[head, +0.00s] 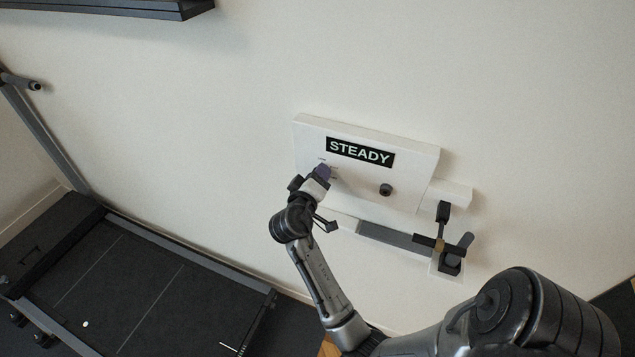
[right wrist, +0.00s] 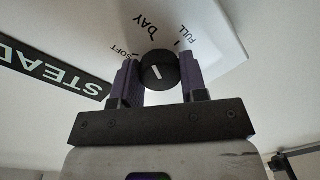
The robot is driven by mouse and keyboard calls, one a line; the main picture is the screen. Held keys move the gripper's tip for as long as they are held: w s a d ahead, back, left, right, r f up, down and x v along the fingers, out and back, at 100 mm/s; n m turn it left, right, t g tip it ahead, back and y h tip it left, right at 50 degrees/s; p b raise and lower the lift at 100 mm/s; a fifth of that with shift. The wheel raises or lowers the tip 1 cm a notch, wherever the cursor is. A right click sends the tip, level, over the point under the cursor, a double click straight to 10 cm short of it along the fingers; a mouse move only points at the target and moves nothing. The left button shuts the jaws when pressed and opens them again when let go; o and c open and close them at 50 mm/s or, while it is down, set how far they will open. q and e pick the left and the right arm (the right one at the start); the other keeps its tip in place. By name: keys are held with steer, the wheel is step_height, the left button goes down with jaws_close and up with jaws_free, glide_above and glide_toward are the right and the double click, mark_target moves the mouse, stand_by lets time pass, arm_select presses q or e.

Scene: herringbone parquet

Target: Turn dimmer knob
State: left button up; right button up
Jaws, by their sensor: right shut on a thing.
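A white wall panel (head: 350,185) carries a black sign reading STEADY. My right gripper (head: 322,172) is at the panel's left part, below the sign, and hides the dial there in the head view. In the right wrist view its purple fingers (right wrist: 155,80) are shut on a round black dimmer knob (right wrist: 158,70), one finger on each side. The knob has a slanted white mark on its face. The printed words SOFT, DAY and FULL lie around the knob, with DAY in the middle. My left gripper is not in view.
A second dark knob (head: 386,190) sticks out on the panel's right part. A grey bar and a dark lever-like fixture (head: 450,245) are mounted below right. A dark treadmill-like platform (head: 130,285) stands at the left. A dark shelf (head: 120,8) is at the top left.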

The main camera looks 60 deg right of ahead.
steer(key=shift+m+b, duration=0.3)
steer(key=shift+m, duration=0.1)
steer(key=o, duration=0.9)
